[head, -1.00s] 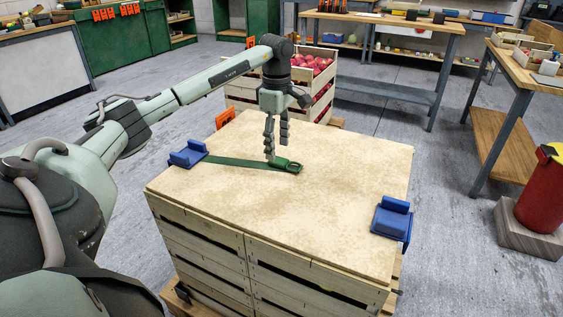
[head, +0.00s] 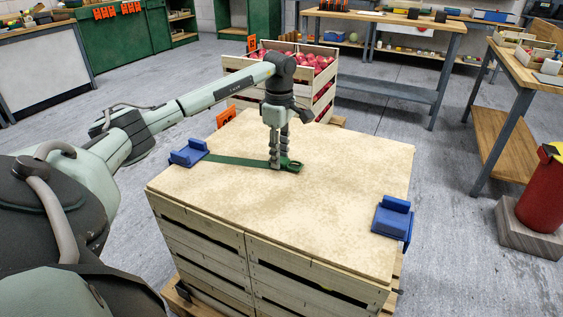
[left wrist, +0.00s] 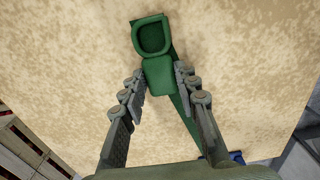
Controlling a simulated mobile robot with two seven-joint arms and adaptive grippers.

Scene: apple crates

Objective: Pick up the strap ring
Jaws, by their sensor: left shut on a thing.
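The green strap ring (head: 294,167) is at the right end of a green strap (head: 235,161), on the pale lid (head: 330,195) of a wooden crate. My left gripper (head: 279,165) points straight down at it. In the left wrist view, the gripper's fingers (left wrist: 160,77) are shut on the ring's narrow tab, one on each side. The square loop of the ring (left wrist: 137,38) shows beyond the fingertips. The strap runs to a blue bracket (head: 188,153) at the lid's left edge. My right gripper is not in view.
A second blue bracket (head: 392,218) sits at the lid's right edge. A crate of red apples (head: 324,97) stands behind. Workbenches are at the back and right, with a red cylinder (head: 546,190) at far right. Most of the lid is bare.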

